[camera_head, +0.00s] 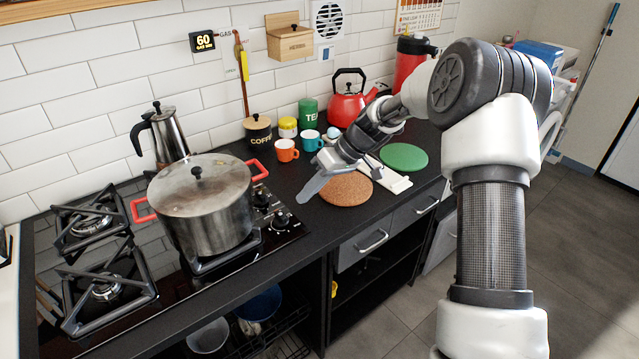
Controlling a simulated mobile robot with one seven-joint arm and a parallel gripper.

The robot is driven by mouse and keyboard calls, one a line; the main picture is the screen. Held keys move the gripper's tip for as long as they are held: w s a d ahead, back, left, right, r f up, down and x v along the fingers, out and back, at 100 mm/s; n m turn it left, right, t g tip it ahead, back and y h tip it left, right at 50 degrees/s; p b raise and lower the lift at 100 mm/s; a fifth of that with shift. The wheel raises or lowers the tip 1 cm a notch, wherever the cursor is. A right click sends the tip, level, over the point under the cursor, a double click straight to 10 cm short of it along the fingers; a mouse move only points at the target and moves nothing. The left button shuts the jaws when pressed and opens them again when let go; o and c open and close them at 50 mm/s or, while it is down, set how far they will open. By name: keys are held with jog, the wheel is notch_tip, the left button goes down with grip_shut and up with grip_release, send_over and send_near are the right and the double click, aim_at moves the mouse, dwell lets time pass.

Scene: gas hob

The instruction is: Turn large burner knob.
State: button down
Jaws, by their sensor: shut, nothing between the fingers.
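The gas hob (175,285) is black glass, with its knobs at the right end. One black knob (281,219) sits nearest the front, and another knob (262,198) sits behind it, close to the pot. Any knobs further back are too small to make out, and I cannot tell which knob is the large burner's. My gripper (308,192) is shut and empty. It is above the counter to the right of the knobs, apart from them, with its fingers pointing down and left.
A large steel pot (205,215) with red handles stands on the hob beside the knobs. A moka pot (170,135) is behind it. An orange mug (287,150), a coffee jar (258,133) and a cork mat (345,193) are on the counter near my gripper.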

aim_at(281, 218)
jog(key=shift+s+a+f+b, duration=0.1)
jog(key=shift+s+a+f, duration=0.2)
jog(key=shift+a, duration=0.4)
jog(key=shift+s+a+f+b, duration=0.1)
jog(key=shift+s+a, duration=0.35)
jog(key=shift+a, duration=0.2)
jog(key=shift+s+a+f+b, duration=0.1)
jog(key=shift+s+a+f, duration=0.2)
jog(key=shift+a, duration=0.4)
jog(key=shift+d+r, duration=0.1)
jog(key=shift+r, duration=0.05)
jog(key=shift+w+n, duration=0.1)
jog(key=shift+n, duration=0.3)
